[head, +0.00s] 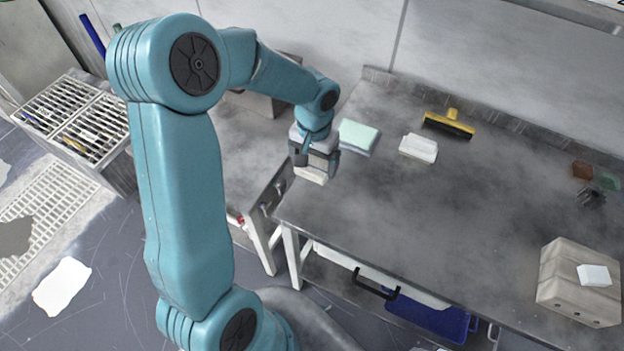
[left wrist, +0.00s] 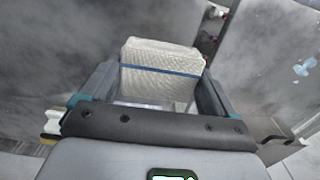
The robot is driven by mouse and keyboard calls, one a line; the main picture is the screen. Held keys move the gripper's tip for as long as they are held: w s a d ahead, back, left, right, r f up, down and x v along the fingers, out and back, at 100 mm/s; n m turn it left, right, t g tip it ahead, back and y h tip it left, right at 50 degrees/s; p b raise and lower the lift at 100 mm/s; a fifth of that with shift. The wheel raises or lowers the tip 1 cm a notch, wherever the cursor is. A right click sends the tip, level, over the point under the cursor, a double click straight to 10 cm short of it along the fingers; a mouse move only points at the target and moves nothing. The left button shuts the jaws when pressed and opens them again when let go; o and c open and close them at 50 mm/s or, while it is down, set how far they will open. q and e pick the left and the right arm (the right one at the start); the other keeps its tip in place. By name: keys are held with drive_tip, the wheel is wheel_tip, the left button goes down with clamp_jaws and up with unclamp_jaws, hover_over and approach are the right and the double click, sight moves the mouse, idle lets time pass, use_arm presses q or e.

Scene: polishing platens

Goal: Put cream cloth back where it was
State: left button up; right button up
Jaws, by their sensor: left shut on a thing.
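The cream cloth (left wrist: 160,72) is a folded, textured, pale block with a thin blue line across it in the left wrist view. My left gripper (left wrist: 155,92) is shut on it, with one finger at each side. In the head view the left gripper (head: 314,160) points down near the left front corner of the grey bench (head: 400,215), and the cream cloth (head: 311,175) shows below its fingers. I cannot tell whether the cloth touches the bench. My right gripper is not in view.
A pale green pad (head: 358,136), a white folded cloth (head: 418,148) and a yellow-backed brush (head: 449,122) lie towards the bench's back. A beige block (head: 580,283) with a white piece (head: 594,275) stands at the right. The bench's middle is clear.

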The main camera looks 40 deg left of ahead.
sight(314, 163)
use_arm(q)
wheel_tip(314, 163, down, 8)
drive_tip(key=shift+r, duration=0.2)
drive_tip(key=shift+w+a+f, duration=0.1)
drive_tip(key=shift+w+f, duration=0.1)
drive_tip(key=shift+f, duration=0.2)
drive_tip(key=shift+s+r, duration=0.1)
drive_tip(key=shift+s, duration=0.05)
drive_tip(key=shift+b, duration=0.3)
drive_tip(key=o, duration=0.7)
drive_tip(key=shift+f, duration=0.2)
drive_tip(key=shift+c, duration=0.2)
drive_tip(key=shift+r+p, duration=0.35)
drive_tip(key=shift+r, duration=0.05)
wheel_tip(314, 163, up, 11)
drive_tip(key=shift+f, duration=0.1)
drive_tip(key=shift+r, duration=0.45)
